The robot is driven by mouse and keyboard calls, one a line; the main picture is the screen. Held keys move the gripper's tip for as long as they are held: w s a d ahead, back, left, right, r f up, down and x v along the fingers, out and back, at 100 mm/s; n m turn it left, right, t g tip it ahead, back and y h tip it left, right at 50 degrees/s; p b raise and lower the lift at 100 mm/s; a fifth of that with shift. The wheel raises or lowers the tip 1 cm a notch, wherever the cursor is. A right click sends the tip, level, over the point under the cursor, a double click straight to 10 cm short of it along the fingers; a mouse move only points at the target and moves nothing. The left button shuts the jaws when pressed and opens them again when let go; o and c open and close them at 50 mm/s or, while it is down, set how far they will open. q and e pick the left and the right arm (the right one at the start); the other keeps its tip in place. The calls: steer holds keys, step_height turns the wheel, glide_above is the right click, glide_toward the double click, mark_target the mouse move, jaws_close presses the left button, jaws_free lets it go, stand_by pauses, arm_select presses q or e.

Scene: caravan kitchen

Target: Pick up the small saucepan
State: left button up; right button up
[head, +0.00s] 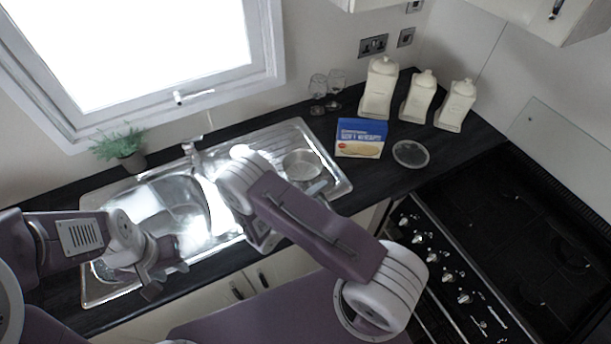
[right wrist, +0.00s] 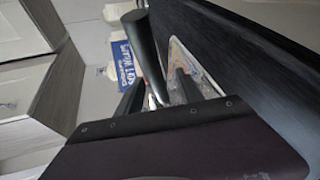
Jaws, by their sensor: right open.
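The small saucepan (head: 302,165) is a round, pale metal pan on the drainer at the right of the sink. My right forearm passes in front of it and hides part of its near side. In the right wrist view a dark handle-like bar (right wrist: 146,50) runs down between the fingers of my right gripper (right wrist: 160,95). That gripper is open; whether it touches the bar I cannot tell. In the head view it is mostly hidden by my arm. My left gripper (head: 166,280) is over the sink's front left, apart from the pan, and looks open and empty.
The steel sink (head: 92,200) is set in a dark worktop. A blue and yellow box (head: 361,138), a round glass dish (head: 410,153), cream canisters (head: 380,88) and glasses (head: 318,87) stand to the right and behind. A plant (head: 120,148) is at the left, the hob (head: 520,235) at the right.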

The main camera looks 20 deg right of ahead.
steer(key=shift+s+a, duration=0.1)
steer(key=shift+a, duration=0.05)
jaws_close()
stand_by(1.1)
